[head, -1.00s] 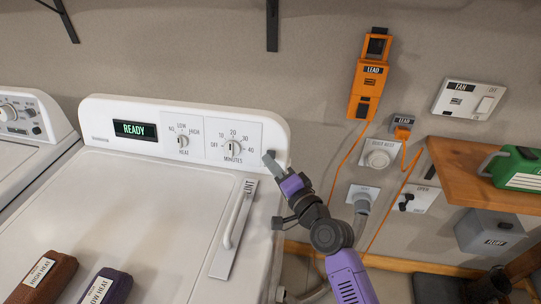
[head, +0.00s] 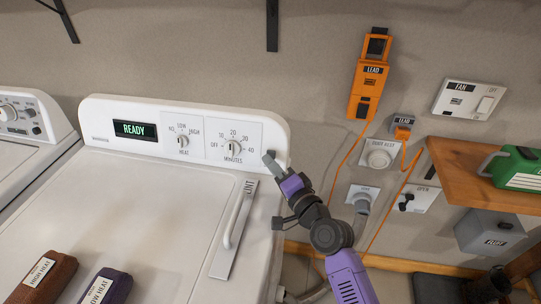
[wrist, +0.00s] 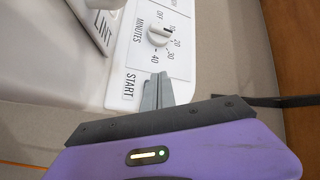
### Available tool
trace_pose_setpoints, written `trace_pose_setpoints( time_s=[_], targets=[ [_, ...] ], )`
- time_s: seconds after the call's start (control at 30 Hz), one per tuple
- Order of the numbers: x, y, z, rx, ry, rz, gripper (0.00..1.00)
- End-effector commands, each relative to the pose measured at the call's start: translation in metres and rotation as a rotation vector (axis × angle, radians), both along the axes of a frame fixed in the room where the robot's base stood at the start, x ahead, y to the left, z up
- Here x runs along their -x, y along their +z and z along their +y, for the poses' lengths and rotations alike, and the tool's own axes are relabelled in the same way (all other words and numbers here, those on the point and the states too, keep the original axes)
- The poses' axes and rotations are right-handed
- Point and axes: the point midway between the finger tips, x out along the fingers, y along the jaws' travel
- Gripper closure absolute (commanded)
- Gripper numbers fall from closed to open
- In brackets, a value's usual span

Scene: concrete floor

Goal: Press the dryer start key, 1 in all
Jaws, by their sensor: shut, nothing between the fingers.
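The white dryer's control panel (head: 105,112) shows a green READY display (head: 134,129), a heat dial (head: 183,141) and a minutes dial (head: 233,148). In the wrist view the START label (wrist: 130,84) is printed on the panel's end beside the minutes dial (wrist: 159,36). The key itself cannot be made out; my fingers cover the spot next to the label. My gripper (head: 269,157) is shut and empty, its fingertips at the right end of the panel. In the wrist view the closed fingers (wrist: 157,88) point at the panel; whether they touch it I cannot tell.
A lint handle (head: 237,222) lies on the dryer top left of my arm. Two heat-labelled bundles (head: 42,276) sit at the front. On the wall are an orange lead box (head: 367,85), a fan switch (head: 469,99) and outlets. A wooden shelf (head: 455,160) juts out at right.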

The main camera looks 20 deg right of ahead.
Motion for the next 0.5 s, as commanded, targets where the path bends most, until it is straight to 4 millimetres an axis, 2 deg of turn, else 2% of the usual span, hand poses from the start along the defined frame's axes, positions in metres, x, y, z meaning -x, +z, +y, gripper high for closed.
trace_pose_setpoints(
  time_s=[0.5],
  targets=[
    [-0.0062,-0.0031,-0.0047,0.000,-0.001,-0.001,1.00]
  ],
)
